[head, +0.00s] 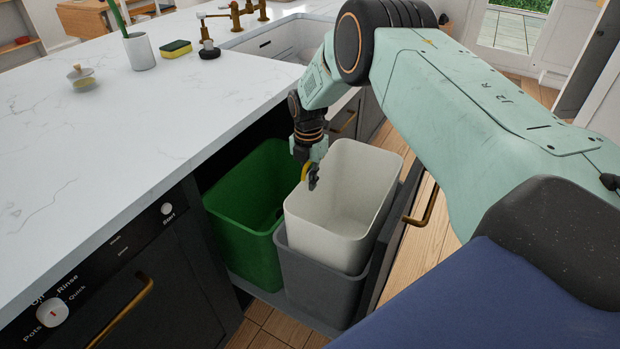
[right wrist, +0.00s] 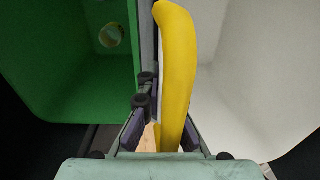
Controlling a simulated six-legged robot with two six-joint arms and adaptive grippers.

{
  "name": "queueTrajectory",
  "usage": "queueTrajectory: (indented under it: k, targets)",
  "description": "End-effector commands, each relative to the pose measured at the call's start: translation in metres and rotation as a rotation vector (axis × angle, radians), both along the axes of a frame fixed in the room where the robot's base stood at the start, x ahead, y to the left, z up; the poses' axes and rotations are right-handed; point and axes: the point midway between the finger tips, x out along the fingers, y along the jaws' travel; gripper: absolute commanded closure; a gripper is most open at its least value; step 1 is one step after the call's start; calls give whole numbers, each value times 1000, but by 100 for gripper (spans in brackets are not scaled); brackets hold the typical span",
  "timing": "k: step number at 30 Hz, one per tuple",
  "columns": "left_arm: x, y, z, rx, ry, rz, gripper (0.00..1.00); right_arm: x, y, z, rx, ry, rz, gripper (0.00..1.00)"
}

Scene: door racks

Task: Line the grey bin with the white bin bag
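The white bin bag (head: 329,232) stands open inside the grey bin (head: 322,290), its walls rising well above the grey rim. It also shows at the right in the right wrist view (right wrist: 245,90). My right gripper (head: 312,178) hangs over the bag's left rim, beside the green bin. Its fingers close on a yellow, curved, banana-like thing (right wrist: 177,65), which points away from the wrist between the green bin and the white bag. In the head view only a small yellow part shows at the gripper. The bag's lower part is hidden inside the grey bin. My left gripper is out of view.
The green bin (head: 238,245) stands left of the grey bin in the pulled-out drawer and holds a small round item (right wrist: 111,35). A white counter (head: 120,150) overhangs at the left. The drawer front with its brass handle (head: 424,207) stands at the right.

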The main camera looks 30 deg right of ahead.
Motion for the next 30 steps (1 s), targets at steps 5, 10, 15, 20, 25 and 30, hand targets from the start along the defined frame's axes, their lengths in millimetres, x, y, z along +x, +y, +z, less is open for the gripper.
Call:
queueTrajectory:
  k: [5, 10, 15, 20, 25, 30]
  targets:
    - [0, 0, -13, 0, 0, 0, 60, 0, 0, -15, 0, 0, 0, 100]
    - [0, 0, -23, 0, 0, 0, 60, 0, 0, -27, 0, 0, 0, 100]
    - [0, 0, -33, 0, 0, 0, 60, 0, 0, -38, 0, 0, 0, 100]
    - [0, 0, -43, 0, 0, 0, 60, 0, 0, -49, -1, 0, 0, 100]
    - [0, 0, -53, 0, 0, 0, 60, 0, 0, -61, -1, 0, 0, 100]
    - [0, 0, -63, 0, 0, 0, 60, 0, 0, -72, -1, 0, 0, 100]
